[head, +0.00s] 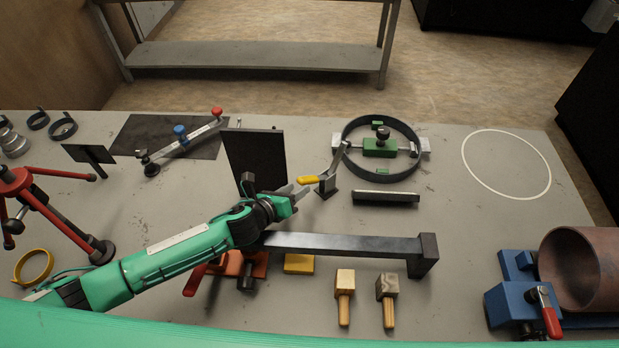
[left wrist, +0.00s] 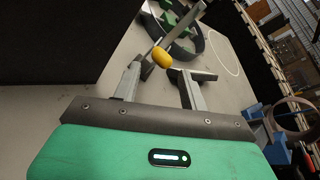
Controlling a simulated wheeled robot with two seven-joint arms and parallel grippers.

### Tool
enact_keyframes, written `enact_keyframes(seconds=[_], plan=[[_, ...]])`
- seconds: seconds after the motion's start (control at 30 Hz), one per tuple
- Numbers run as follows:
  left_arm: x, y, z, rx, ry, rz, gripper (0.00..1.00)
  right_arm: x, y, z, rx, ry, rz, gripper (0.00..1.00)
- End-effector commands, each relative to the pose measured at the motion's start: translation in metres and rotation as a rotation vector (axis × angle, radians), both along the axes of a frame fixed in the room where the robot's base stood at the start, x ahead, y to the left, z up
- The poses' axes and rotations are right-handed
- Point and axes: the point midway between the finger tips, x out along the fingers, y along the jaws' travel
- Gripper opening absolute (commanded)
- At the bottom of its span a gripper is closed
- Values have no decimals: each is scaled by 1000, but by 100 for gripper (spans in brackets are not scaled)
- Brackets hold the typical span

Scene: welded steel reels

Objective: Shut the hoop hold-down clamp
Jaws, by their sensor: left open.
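The hold-down clamp (head: 328,186) stands on the bench at the left of the hoop. Its yellow handle grip (head: 308,180) points left, and its silver bar (head: 339,161) slants up toward the hoop's rim. The hoop (head: 420,138) is a dark steel ring around a green block with a black knob. My left gripper (head: 303,192) is open, with its fingertips close to the yellow grip. In the left wrist view the yellow grip (left wrist: 162,57) shows between the fingertips, nearer the left finger; contact cannot be told. My right gripper is not in view.
A dark upright plate (head: 254,158) stands just behind my left gripper. A steel bar with an end block (head: 428,255) lies in front. A dark flat bar (head: 386,198) lies before the hoop. Two mallets (head: 345,283) lie near the front. Bench space inside the white circle (head: 506,165) is clear.

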Motion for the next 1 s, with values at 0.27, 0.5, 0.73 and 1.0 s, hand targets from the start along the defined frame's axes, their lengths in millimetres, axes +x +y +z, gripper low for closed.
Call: enact_keyframes(seconds=[0.27,0.5,0.73,1.0], plan=[[35,-25,-13,-1,0,1,43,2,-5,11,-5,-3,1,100],[52,-36,-22,-1,0,1,43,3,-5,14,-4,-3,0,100],[56,-38,-24,0,0,0,43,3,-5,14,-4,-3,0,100],[55,-38,-24,0,0,0,24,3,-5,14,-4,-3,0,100]])
